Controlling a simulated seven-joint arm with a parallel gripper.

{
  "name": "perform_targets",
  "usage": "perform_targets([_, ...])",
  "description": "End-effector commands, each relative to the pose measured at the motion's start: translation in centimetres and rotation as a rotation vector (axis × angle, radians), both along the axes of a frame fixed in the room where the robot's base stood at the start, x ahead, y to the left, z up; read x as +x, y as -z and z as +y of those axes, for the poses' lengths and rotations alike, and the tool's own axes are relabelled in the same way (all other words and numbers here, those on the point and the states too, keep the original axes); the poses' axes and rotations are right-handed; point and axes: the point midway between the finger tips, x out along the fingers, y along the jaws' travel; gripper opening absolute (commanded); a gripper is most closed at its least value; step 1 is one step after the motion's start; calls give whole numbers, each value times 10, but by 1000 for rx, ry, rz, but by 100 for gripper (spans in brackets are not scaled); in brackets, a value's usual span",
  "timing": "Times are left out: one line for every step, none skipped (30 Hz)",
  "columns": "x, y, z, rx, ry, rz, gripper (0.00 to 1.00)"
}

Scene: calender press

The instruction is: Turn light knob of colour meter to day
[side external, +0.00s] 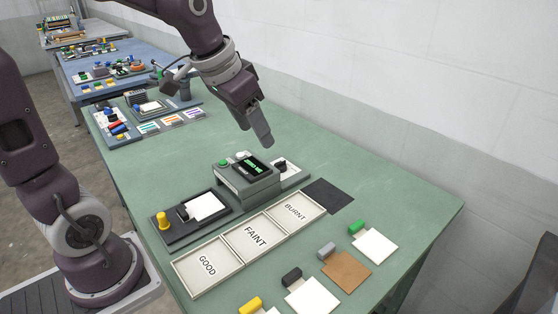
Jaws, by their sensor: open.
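The colour meter (247,184) is a grey box with a dark screen showing green text, in the middle of the green table. A black knob (281,167) stands on a pale plate at the meter's right side; it looks like the light knob, but its markings and setting are too small to read. A green button (223,163) sits at the meter's left. My gripper (262,140) hangs above and behind the meter, apart from it and from the knob. It is open and I see nothing in it.
Trays marked GOOD, FAINT and BURNT (252,238) lie in front of the meter. A dark board (168,238) with a white card and yellow knob is at left. Several coloured-handled swatches (376,246) lie at front right. The table's right side is clear, near the wall.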

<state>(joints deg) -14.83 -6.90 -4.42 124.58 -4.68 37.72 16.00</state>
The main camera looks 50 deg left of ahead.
Motion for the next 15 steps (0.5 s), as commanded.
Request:
perform_targets([34, 19, 21, -7, -7, 24, 57])
perform_targets([55, 32, 34, -10, -6, 30, 57])
perform_targets([80, 51, 52, -15, -6, 35, 57])
perform_targets([97, 66, 66, -21, -8, 37, 57])
perform_targets([111, 81, 80, -25, -11, 38, 57])
perform_targets([126, 101, 97, -32, -14, 40, 57])
perform_targets([136, 115, 109, -37, -19, 39, 57])
perform_targets([143, 128, 120, -41, -23, 40, 57])
perform_targets([150, 143, 131, -46, -28, 39, 57])
perform_targets([154, 152, 138, -48, -30, 38, 57])
perform_targets([157, 159, 143, -51, -33, 37, 57])
perform_targets([160, 166, 148, -52, -35, 37, 57])
perform_targets([162, 170, 150, -53, -36, 36, 57])
perform_targets([163, 174, 151, -53, -36, 36, 57])
perform_targets([165, 180, 152, -54, -36, 36, 57])
